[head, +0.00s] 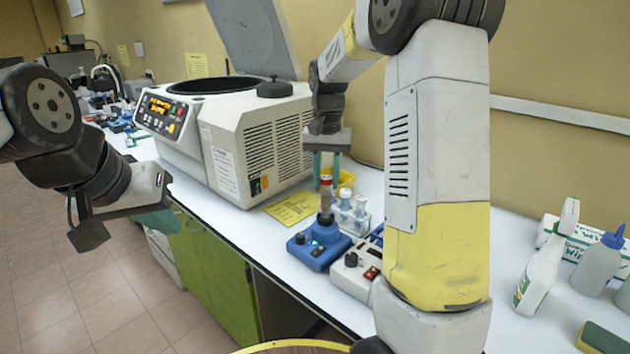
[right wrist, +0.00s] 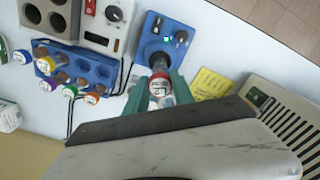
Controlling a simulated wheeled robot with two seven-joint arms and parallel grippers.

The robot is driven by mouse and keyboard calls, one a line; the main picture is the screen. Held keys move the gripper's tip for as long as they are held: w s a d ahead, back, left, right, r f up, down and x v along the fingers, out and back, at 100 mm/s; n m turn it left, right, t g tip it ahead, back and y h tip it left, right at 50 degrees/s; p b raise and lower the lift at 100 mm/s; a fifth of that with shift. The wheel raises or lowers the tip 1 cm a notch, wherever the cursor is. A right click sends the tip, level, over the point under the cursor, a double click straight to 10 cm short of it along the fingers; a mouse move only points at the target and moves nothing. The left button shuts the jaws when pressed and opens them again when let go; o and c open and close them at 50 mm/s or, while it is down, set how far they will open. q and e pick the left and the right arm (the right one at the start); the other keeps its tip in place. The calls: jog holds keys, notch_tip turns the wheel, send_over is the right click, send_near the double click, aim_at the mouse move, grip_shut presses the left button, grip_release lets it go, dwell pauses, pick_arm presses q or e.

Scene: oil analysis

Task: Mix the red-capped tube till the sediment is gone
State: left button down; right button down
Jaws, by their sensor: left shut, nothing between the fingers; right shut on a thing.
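The red-capped tube (head: 326,182) is held upright between the teal fingers of my right gripper (head: 327,163), which is shut on it. In the right wrist view the tube's red cap (right wrist: 160,78) shows between the fingers. The tube is right above the black cup (head: 325,217) of the blue vortex mixer (head: 314,251). Its lower end appears to meet the cup, but I cannot tell how firmly. The sediment is too small to make out. My left gripper (head: 160,220) is shut and empty, out over the floor left of the bench.
A white centrifuge (head: 225,130) with its lid raised stands behind. A white box with a dial (right wrist: 107,20) is beside the mixer. A blue rack (right wrist: 95,70) holds several tubes with coloured caps. A yellow card (head: 293,207) lies flat. Bottles (head: 540,275) stand at the right.

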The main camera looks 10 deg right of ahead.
jog(key=shift+r, duration=3.65)
